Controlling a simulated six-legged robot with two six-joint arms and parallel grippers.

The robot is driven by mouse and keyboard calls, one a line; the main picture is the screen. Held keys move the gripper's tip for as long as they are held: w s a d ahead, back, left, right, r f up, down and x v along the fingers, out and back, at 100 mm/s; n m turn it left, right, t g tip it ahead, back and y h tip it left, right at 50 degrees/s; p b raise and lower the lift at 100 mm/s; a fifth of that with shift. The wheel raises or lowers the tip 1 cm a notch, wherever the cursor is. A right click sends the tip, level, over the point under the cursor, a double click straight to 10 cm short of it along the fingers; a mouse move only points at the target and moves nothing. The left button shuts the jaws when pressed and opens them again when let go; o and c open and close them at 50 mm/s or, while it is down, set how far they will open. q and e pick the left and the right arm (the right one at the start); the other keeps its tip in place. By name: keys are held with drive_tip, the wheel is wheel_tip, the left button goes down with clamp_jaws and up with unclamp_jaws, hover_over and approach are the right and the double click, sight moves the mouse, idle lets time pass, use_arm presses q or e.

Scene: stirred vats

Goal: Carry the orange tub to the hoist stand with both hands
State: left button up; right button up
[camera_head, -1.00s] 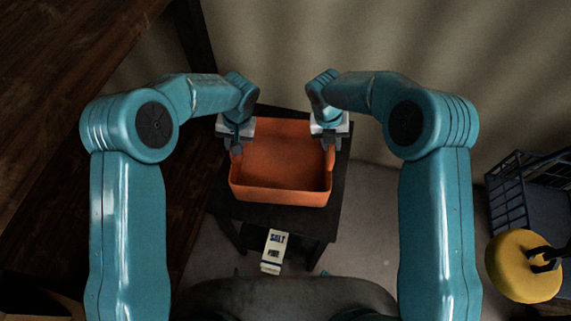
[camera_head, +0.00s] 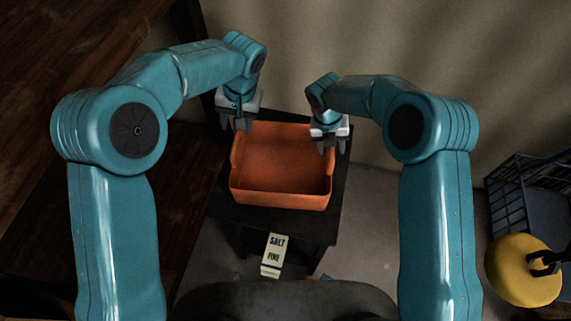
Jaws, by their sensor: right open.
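The orange tub (camera_head: 281,196) rests upright on a small dark stand (camera_head: 285,222) in the middle of the view. It looks empty. My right gripper (camera_head: 331,148) is open at the tub's right wall, close to its rim; I cannot tell whether it touches. My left gripper (camera_head: 236,125) is above and just beyond the tub's far left corner, apart from the left wall. Its fingers point down with nothing seen between them, and they look parted.
A carton marked "SALT FINE" (camera_head: 273,255) stands at the near side of the dark stand. A dark wire crate (camera_head: 530,190) and a yellow round object (camera_head: 522,270) are at the right. Dark wooden boards (camera_head: 60,60) fill the left. A pale curtain-like wall is behind.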

drive_tip(key=shift+a+r, duration=0.1)
drive_tip(key=shift+r, duration=0.2)
use_arm(q)
drive_tip(key=shift+d+r, duration=0.1)
drive_tip(key=shift+r, duration=0.35)
use_arm(e)
wheel_tip(320, 180, up, 11)
drive_tip(key=a, duration=0.2)
use_arm(q)
drive_tip(key=shift+s, duration=0.15)
use_arm(e)
drive_tip(key=shift+a, duration=0.15)
